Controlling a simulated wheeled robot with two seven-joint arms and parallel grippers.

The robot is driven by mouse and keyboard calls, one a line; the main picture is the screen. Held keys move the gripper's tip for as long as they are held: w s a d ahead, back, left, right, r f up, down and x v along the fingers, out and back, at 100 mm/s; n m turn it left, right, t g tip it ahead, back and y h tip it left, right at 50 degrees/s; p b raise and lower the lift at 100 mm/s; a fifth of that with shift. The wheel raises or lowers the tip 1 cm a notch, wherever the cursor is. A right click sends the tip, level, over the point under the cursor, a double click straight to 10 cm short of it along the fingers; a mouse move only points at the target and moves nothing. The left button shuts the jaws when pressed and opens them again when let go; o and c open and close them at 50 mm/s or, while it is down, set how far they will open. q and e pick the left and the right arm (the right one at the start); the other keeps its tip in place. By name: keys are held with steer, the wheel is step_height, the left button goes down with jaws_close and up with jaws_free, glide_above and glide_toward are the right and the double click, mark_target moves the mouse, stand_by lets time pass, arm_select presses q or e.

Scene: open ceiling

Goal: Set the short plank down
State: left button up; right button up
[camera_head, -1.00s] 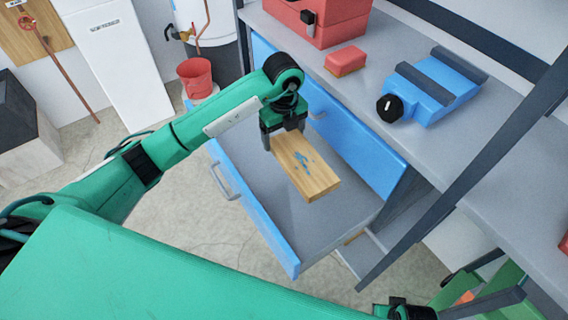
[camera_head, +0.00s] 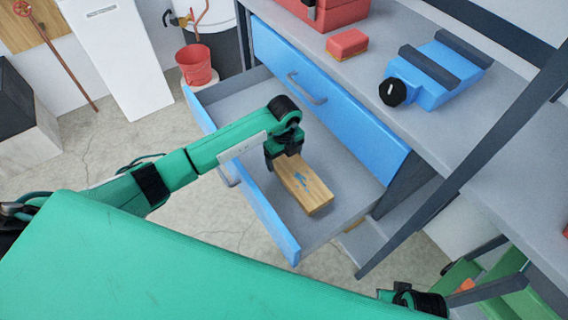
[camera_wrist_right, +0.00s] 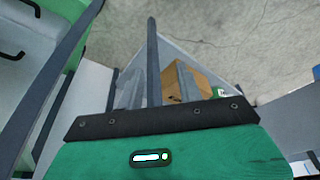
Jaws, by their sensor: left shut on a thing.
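The short plank (camera_head: 309,191) is light wood with a blue mark on its top face. It is inside the open blue drawer (camera_head: 270,222), towards the drawer's right end, low over the grey floor. I cannot tell whether its underside touches the floor. My left gripper (camera_head: 283,160) is shut on the plank's far left end, and the fingertips are partly hidden. My right gripper (camera_wrist_right: 158,88) shows in the right wrist view with its two grey fingers apart and nothing between them.
A closed blue drawer (camera_head: 335,100) is above the open one, under the grey worktop (camera_head: 365,68). A blue vise (camera_head: 435,78), a red block (camera_head: 347,44) and a red toolbox (camera_head: 325,12) stand on top. A dark post (camera_head: 460,175) slants at right. The drawer's left part is bare.

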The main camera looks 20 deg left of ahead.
arm_select(q)
step_height(320, 180, down, 4)
steer(key=shift+r, duration=0.15)
steer(key=o, duration=1.1)
arm_select(e)
steer(key=shift+r, duration=0.6)
steer(key=shift+r, duration=0.1)
